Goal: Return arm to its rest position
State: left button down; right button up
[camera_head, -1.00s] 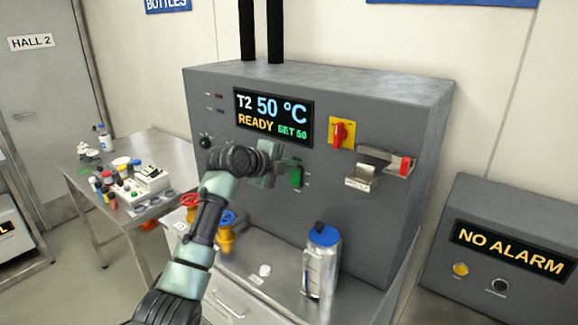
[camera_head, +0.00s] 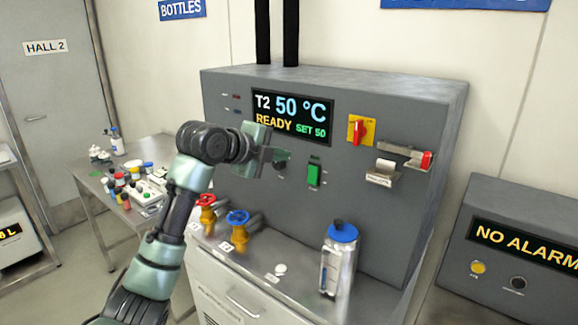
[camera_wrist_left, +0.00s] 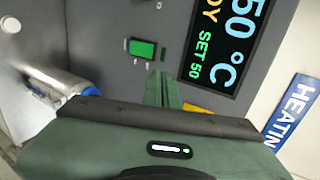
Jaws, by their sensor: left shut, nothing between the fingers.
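My left arm comes in from the lower left in the head view. Its left gripper (camera_head: 279,157) is raised in front of the grey control cabinet (camera_head: 375,115), left of the green switch (camera_head: 314,173) and below the display (camera_head: 291,116). In the left wrist view the fingers (camera_wrist_left: 161,90) are together with nothing between them. The green switch also shows there (camera_wrist_left: 143,48), apart from the fingers. The display reads T2 50 °C, READY, SET 50. My right gripper is not in view.
A bottle with a blue cap (camera_head: 338,258) stands on the bench below the cabinet. A red valve (camera_head: 206,208) and a blue valve (camera_head: 237,225) are near my arm. A side table (camera_head: 98,190) with small items is at the left. A NO ALARM box (camera_head: 515,235) is at the right.

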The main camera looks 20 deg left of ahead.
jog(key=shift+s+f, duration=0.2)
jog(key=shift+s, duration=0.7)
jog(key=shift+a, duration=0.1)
